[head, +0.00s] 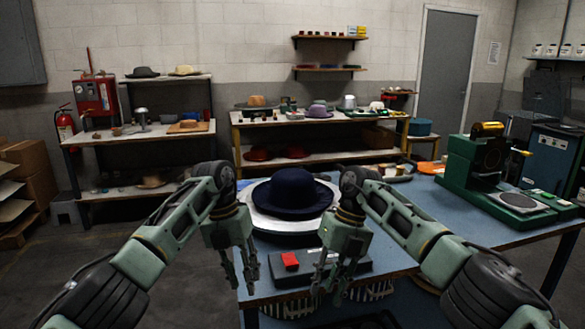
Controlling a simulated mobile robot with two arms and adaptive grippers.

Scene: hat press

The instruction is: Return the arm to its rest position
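My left gripper (250,277) hangs fingers down at the near left edge of the blue table (458,208). Its fingers look parted and nothing shows between them. My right gripper (326,284) hangs fingers down in front of the dark box with a red button (290,261). Its fingers are also parted and look empty. A dark navy hat (292,194) rests crown up on a round white base (273,223) between and beyond the grippers. The arms partly hide the sides of the base.
A green press machine (469,172) with a round plate stands at the right of the table. Some small items lie at the table's back edge. Shelves with hats (318,111) stand along the back wall.

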